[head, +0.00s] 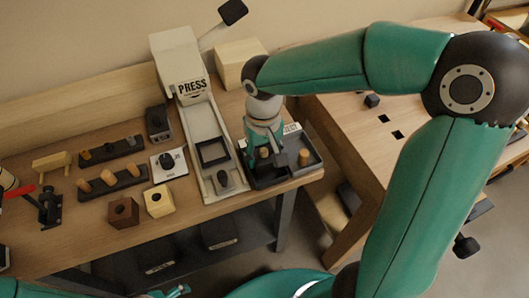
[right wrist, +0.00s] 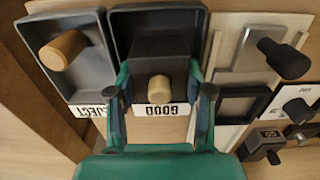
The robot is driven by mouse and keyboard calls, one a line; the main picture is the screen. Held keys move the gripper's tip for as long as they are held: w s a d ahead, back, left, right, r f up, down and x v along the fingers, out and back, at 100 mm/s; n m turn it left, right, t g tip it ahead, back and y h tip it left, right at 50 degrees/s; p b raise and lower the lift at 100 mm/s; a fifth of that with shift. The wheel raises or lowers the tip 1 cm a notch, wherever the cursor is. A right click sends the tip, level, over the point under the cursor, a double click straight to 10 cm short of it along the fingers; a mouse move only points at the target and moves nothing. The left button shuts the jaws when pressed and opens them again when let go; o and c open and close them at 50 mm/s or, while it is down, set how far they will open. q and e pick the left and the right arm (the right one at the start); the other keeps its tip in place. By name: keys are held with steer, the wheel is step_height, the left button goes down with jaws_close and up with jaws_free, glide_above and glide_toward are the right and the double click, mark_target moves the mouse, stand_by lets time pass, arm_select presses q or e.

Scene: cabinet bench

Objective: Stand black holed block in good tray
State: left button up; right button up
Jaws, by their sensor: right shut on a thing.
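The black holed block (right wrist: 160,47) is in the good tray (right wrist: 123,22), with a pale wooden peg (right wrist: 158,88) sticking out of it toward my wrist camera. My right gripper (right wrist: 160,92) is shut on this block, one finger on each side. In the head view the right gripper (head: 264,143) reaches down into the left of two dark trays, the good tray (head: 268,182). I cannot tell whether the block touches the tray floor. A bit of my left gripper (head: 178,291) shows at the bottom edge.
The reject tray (right wrist: 96,85) beside it holds a wooden peg piece (right wrist: 63,50). The press (head: 190,85) and its slide stand left of the trays. A brown holed block (head: 123,212), a pale holed block (head: 158,202) and peg racks (head: 113,184) sit further left.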

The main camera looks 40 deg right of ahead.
steer(key=shift+f, duration=0.25)
steer(key=o, duration=1.2)
steer(key=shift+o, duration=0.3)
steer(key=shift+o, duration=0.7)
steer(key=shift+r, duration=0.1)
steer(key=shift+r+p, duration=2.75)
steer(key=shift+r, duration=0.7)
